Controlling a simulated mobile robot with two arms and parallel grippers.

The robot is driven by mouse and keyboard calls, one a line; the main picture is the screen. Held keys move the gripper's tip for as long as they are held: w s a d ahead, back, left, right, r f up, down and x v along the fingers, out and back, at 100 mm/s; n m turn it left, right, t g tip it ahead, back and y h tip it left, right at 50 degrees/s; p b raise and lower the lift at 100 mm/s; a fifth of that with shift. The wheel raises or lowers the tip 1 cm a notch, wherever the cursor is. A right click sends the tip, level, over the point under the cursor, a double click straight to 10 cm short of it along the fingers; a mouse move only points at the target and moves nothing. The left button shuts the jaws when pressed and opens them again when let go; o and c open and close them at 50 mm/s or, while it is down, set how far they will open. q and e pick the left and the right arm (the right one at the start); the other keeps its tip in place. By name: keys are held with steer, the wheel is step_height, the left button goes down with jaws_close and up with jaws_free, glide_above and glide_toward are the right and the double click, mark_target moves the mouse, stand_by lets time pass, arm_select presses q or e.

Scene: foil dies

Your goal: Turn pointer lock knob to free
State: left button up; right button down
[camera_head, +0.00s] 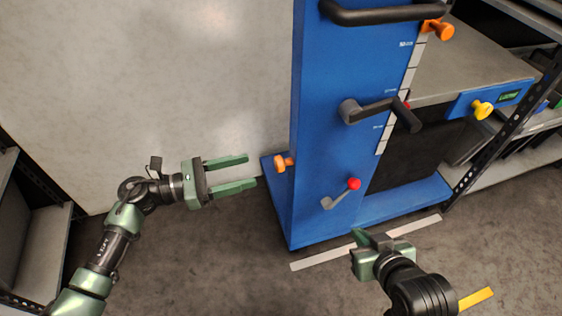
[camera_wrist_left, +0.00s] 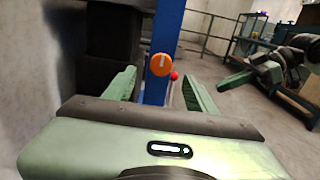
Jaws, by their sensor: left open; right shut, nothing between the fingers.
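An orange knob (camera_head: 284,163) sits on the left side of the blue machine column (camera_head: 325,100). In the left wrist view this knob (camera_wrist_left: 160,65) faces me, with a pale line pointing up. My left gripper (camera_head: 252,170) is open and empty, its fingers pointing at the knob from the left with a small gap. A second orange knob (camera_head: 438,30) is at the top of the white scale (camera_head: 405,85). No label shows which is the pointer lock knob. My right gripper (camera_head: 361,238) is shut and empty, low in front of the column base.
A grey lever with a red ball (camera_head: 354,184) and a black crank (camera_head: 380,110) stick out of the column front. A black handle (camera_head: 380,13) is above. A yellow knob (camera_head: 482,109) is beside a small display (camera_head: 509,96). Shelving stands at both sides. Floor left of the column is clear.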

mark_target(276, 164)
arm_select(q)
steer(key=x, duration=0.7)
steer(key=shift+d, duration=0.3)
jaws_close()
arm_select(e)
steer(key=shift+w+a+r, duration=0.1)
steer(key=shift+w+r, duration=0.1)
steer(key=shift+r, duration=0.2)
